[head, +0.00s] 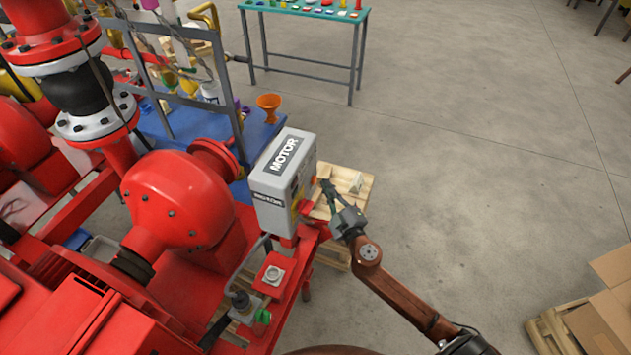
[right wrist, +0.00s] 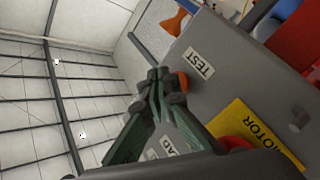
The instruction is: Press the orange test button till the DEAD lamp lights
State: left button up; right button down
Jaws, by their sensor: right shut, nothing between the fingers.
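The grey motor box (head: 270,185) stands on the red skid, its control face turned right. In the right wrist view the orange test button (right wrist: 183,81) shows beside the TEST label (right wrist: 198,67), partly covered by my fingertips. My right gripper (head: 324,184) is shut and empty, with its tips at the box's face; it also shows in the right wrist view (right wrist: 160,75). The tips look very close to the button, but I cannot tell whether they touch it. A label ending in "AD" (right wrist: 168,146) shows between the fingers. I cannot make out the DEAD lamp. My left gripper is out of view.
A red button (right wrist: 235,143) sits on the yellow MOTOR plate (right wrist: 255,135). A wooden pallet (head: 345,190) lies behind my right gripper. Red pump casing (head: 180,200) fills the left. Open concrete floor (head: 470,150) lies to the right, with a cardboard box (head: 605,310) lower right.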

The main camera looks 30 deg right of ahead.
dwell(0.4)
jog(key=shift+w+a, duration=0.3)
jog(key=shift+w, duration=0.05)
jog(key=shift+w+a, duration=0.3)
jog(key=shift+w, duration=0.05)
dwell(0.8)
dwell(0.3)
jog(key=shift+s+d, duration=0.6)
jog(key=shift+s, duration=0.05)
jog(key=shift+s+d+b, duration=0.2)
jog(key=shift+s+d, duration=0.6)
jog(key=shift+s, duration=0.2)
jog(key=shift+s+d+b, duration=0.2)
jog(key=shift+s+d, duration=0.6)
jog(key=shift+s, duration=0.15)
